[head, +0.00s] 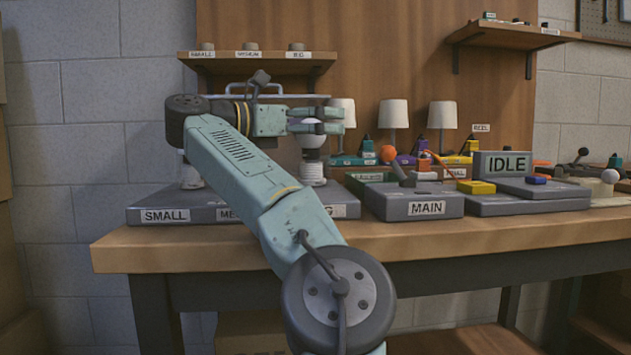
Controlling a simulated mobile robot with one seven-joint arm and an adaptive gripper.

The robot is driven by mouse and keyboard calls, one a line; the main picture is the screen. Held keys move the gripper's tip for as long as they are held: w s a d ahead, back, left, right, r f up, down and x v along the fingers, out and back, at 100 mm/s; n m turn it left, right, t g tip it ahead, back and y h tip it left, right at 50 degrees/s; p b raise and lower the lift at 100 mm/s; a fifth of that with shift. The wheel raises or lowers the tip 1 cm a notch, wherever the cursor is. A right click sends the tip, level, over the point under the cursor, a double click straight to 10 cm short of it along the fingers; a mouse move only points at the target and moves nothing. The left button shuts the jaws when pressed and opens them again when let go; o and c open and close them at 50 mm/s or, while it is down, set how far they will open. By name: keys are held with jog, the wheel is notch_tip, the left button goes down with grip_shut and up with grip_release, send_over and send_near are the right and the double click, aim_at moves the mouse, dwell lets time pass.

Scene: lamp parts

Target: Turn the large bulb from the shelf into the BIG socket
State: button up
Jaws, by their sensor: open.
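The label under that socket is mostly hidden by my arm; only a final "G" shows. My gripper (338,120) is open, pointing right at the height of the bulb's globe. Its fingers overlap the globe in the picture; I cannot tell whether they touch it. How deep the bulb sits in the socket cannot be told.
A wall shelf (262,62) labelled SMALL, MEDIUM and BIG hangs above my gripper, with small holders on top. Another pale socket (191,178) shows at the left of the base. Right are the MAIN box (412,203), an IDLE display (505,164) and white lamp shades (393,114).

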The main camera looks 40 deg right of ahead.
jog(key=shift+w+a+f+n+t+b, duration=0.2)
jog(key=shift+w+f+n+t+b, duration=0.8)
jog(key=shift+t, duration=0.3)
jog(key=shift+d+f+n+t+b, duration=0.15)
jog(key=shift+f+n+t+b, duration=0.1)
jog(key=shift+n+t+b, duration=0.25)
jog(key=shift+s+d+r+n+t+b, duration=0.2)
jog(key=shift+s+n+t+b, duration=0.15)
jog(key=shift+t+b, duration=0.3)
jog(key=shift+s+d+r+n+t+b, duration=0.1)
jog(key=shift+s+r+n+t+b, duration=0.1)
jog(key=shift+n+t+b, duration=0.4)
jog(key=shift+f+t+b, duration=0.15)
jog(key=shift+t+b, duration=0.2)
jog(key=shift+t, duration=0.2)
